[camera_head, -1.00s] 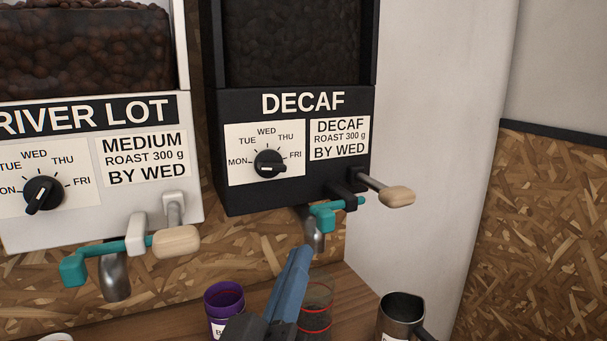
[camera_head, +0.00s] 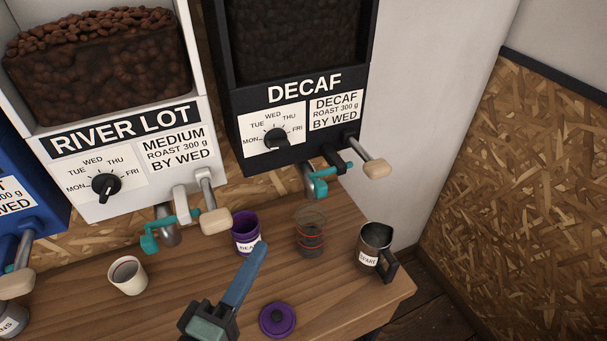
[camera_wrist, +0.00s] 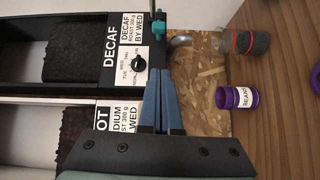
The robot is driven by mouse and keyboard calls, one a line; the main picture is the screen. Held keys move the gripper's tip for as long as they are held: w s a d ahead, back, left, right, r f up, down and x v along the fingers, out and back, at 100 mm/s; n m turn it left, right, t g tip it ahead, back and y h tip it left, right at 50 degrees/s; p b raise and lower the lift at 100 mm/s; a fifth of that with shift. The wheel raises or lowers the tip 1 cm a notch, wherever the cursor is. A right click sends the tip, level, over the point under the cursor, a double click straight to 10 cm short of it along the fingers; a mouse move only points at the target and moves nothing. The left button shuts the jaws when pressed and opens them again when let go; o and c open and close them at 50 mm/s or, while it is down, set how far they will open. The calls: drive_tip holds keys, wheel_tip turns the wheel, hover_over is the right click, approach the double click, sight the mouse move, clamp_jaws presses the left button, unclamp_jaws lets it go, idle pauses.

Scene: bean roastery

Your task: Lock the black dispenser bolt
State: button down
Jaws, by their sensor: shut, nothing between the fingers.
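The black dispenser (camera_head: 262,107) labelled DECAF hangs on the wall at the top of the head view; it also shows at the left of the wrist view (camera_wrist: 85,45). Its teal bolt (camera_head: 318,187) lies below its front, by a black bracket and the spout. The bolt's exact seating is too small to tell. A teal end shows at the top of the wrist view (camera_wrist: 157,28). My gripper (camera_head: 262,247), with blue fingers, is shut and empty. It is above the counter, lower and left of the bolt in the head view, apart from it. The fingers also show in the wrist view (camera_wrist: 160,76).
A white RIVER LOT dispenser (camera_head: 135,165) with its own teal bolt is on the left, beyond it a blue one (camera_head: 28,195). The counter (camera_head: 345,285) holds a purple canister (camera_head: 246,232), a glass (camera_head: 309,238), a metal pitcher (camera_head: 374,250), a white cup (camera_head: 128,276) and a purple lid (camera_head: 277,318).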

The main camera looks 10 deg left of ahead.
drive_tip(key=shift+s+a+r+n+p, duration=0.25)
drive_tip(key=shift+s+n+p, duration=0.15)
drive_tip(key=shift+s, duration=0.1)
drive_tip(key=d+p+x, duration=0.1)
drive_tip(key=p+x, duration=0.1)
drive_tip(key=x, duration=0.4)
drive_tip(key=d+p+x, duration=0.2)
drive_tip(key=p+x, duration=0.1)
drive_tip(key=x, duration=0.4)
drive_tip(key=shift+s, duration=0.45)
drive_tip(key=w+d, duration=0.2)
drive_tip(key=d, duration=0.1)
drive_tip(key=shift+d, duration=0.2)
